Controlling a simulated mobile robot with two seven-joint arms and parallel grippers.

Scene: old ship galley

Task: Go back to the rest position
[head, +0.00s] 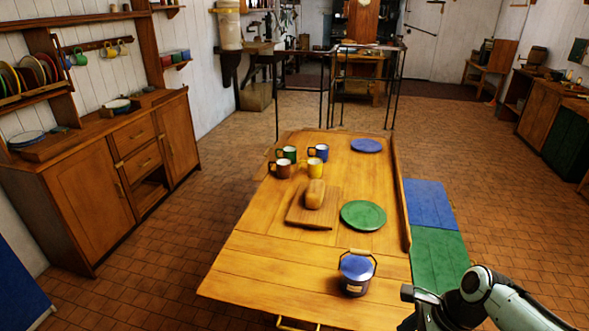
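My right arm comes in at the bottom right, and its end with the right gripper (421,302) is close to the near right corner of the wooden table (240,262). The fingers are partly cut off by the lower edge, so I cannot tell whether they are open or shut. No object shows clearly in them. My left gripper is not in view. A dark blue lidded pot (356,274) with a raised handle stands on the near part of the table, left of my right gripper and apart from it.
The table holds several mugs (318,153), a loaf (315,193) on a cutting board (311,219), a green plate (363,215) and a blue plate (366,145). A bench with blue and green cushions (438,251) runs along its right side. A sideboard (92,195) stands left; tiled floor lies between.

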